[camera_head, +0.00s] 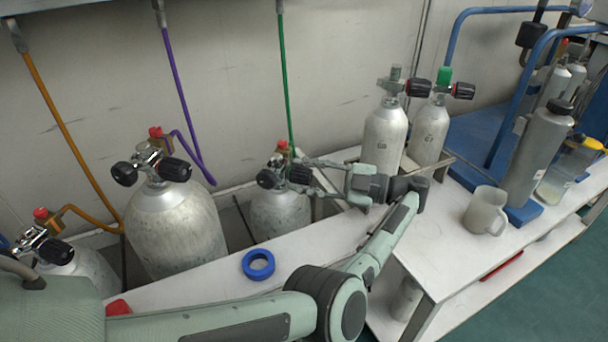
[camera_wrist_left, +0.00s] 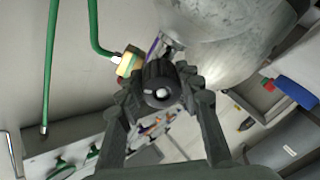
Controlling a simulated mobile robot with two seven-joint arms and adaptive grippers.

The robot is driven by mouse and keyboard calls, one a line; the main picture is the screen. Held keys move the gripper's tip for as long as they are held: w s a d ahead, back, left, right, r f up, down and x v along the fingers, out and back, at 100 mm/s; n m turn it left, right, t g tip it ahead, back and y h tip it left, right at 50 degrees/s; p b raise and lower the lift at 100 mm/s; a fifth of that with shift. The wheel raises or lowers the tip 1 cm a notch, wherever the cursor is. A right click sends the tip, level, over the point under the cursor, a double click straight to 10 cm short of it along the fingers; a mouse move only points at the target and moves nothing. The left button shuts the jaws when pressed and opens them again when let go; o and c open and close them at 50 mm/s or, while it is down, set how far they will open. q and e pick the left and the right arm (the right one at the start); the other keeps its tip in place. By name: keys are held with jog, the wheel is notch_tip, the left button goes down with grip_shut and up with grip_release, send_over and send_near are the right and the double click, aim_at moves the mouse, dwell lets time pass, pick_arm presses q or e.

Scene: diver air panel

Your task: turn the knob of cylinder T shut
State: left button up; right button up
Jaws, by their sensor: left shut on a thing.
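A grey cylinder (camera_head: 278,217) stands in the rack with a green hose (camera_head: 283,80) at its valve; I cannot read a letter on it. My left gripper (camera_head: 298,174) reaches it from the right and is shut on a black knob of its valve. In the left wrist view the round black knob (camera_wrist_left: 160,84), with a pale centre, sits between the two fingertips (camera_wrist_left: 161,92). The brass and red hose fitting (camera_wrist_left: 128,62) is beside it. A second black knob (camera_head: 267,179) is on the valve's left side. My right gripper is not in view.
A larger cylinder (camera_head: 176,232) with a purple hose stands to the left. Two cylinders (camera_head: 385,138) stand in a holder at the right. A blue tape ring (camera_head: 258,265) lies on the bench, and a grey mug (camera_head: 485,210) stands at the right.

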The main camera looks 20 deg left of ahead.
aim_at(303, 168)
pick_arm(q)
jog(key=o, duration=1.1)
jog(key=shift+o, duration=0.2)
notch_tip(303, 168, up, 10)
